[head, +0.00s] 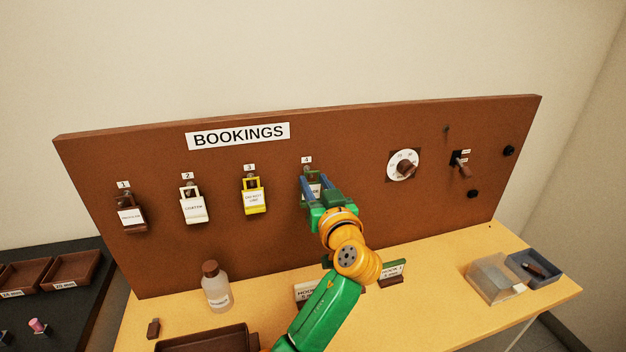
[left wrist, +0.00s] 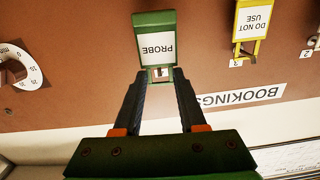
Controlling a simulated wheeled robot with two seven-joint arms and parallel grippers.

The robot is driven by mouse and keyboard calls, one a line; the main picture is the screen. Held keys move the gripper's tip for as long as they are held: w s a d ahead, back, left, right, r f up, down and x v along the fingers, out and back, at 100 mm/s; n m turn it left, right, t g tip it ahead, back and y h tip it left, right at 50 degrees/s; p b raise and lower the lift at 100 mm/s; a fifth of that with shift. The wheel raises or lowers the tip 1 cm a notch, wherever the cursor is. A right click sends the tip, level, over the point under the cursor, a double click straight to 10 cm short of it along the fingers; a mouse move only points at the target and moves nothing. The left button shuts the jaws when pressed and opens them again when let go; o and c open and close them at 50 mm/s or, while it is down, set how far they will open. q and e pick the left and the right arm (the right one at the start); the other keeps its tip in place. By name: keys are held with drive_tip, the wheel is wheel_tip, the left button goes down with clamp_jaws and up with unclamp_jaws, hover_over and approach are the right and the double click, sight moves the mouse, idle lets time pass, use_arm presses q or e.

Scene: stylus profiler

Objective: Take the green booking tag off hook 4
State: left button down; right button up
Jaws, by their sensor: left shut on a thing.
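The green booking tag (head: 314,190) is at hook 4, under the number 4 label (head: 307,160) on the brown board. In the left wrist view the tag (left wrist: 155,46) shows upside down, with a white label reading PROBE. My left gripper (head: 313,181) is shut on the green tag, its two fingers at the tag's upper end, also seen in the left wrist view (left wrist: 161,74). The fingers and tag hide most of hook 4, so I cannot tell whether the loop is still around it. My right gripper is not in view.
A brown tag (head: 130,215), a white tag (head: 194,208) and a yellow tag (head: 253,200) hang to the left. A dial (head: 403,165) and a switch (head: 461,165) are on the right. A bottle (head: 216,288), a clear box (head: 495,279) and sign cards (head: 391,273) stand on the table below.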

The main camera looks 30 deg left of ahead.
use_arm(q)
drive_tip(key=v, duration=0.5)
drive_tip(key=shift+s+d, duration=0.2)
drive_tip(key=shift+d, duration=0.05)
drive_tip(key=shift+a, duration=0.1)
